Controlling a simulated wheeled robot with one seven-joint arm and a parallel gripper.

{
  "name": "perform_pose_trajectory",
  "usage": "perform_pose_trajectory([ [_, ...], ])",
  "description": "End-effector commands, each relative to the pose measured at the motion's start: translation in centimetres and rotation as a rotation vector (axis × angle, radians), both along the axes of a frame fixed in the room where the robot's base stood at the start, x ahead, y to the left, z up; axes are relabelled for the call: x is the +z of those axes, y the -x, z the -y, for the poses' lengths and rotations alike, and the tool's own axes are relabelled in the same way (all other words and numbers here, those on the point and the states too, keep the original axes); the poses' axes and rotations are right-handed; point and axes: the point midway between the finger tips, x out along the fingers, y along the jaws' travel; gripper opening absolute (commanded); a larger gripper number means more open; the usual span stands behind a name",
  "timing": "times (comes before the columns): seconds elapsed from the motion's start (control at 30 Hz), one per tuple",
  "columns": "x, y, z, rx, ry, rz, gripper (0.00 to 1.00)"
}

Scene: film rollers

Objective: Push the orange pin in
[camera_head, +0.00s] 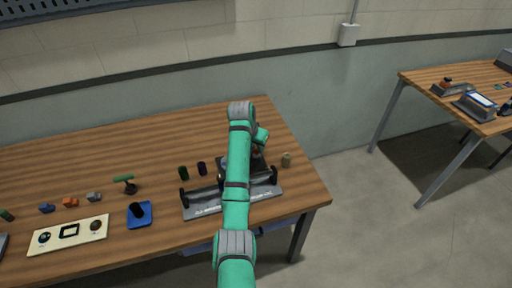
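My green arm reaches over the wooden table to a grey fixture (203,206) with black upright ends. My gripper (256,153) is small and mostly hidden behind the arm, above the back of the fixture. I cannot tell whether its fingers are open or shut. No orange pin can be made out clearly; the arm covers the middle of the fixture. A small orange block (70,202) lies at the left of the table, far from my gripper.
A dark green cylinder (183,173) and a purple one (202,168) stand behind the fixture. A tan cylinder (286,160) stands right of it. A blue tray (139,219) and a cream panel (67,247) lie left. The table's back is clear. Another table (430,77) stands right.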

Motion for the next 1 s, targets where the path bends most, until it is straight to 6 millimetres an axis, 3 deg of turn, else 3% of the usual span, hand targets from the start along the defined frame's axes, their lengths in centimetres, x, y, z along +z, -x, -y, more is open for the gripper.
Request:
perform_pose_trajectory([
  [0.2,-1.8,0.0,0.0,0.000,0.000,-0.001,0.00],
  [0.4,-1.7,0.0,0.0,0.000,0.000,0.000,0.00],
  [0.43,-1.7,0.0,0.0,0.000,0.000,0.000,0.24],
  [0.5,-1.6,0.0,0.0,0.000,0.000,0.000,0.41],
  [0.83,-1.5,0.0,0.0,0.000,0.000,0.001,0.41],
  [1.0,0.1,0.5,-0.3,0.000,0.001,0.003,0.41],
])
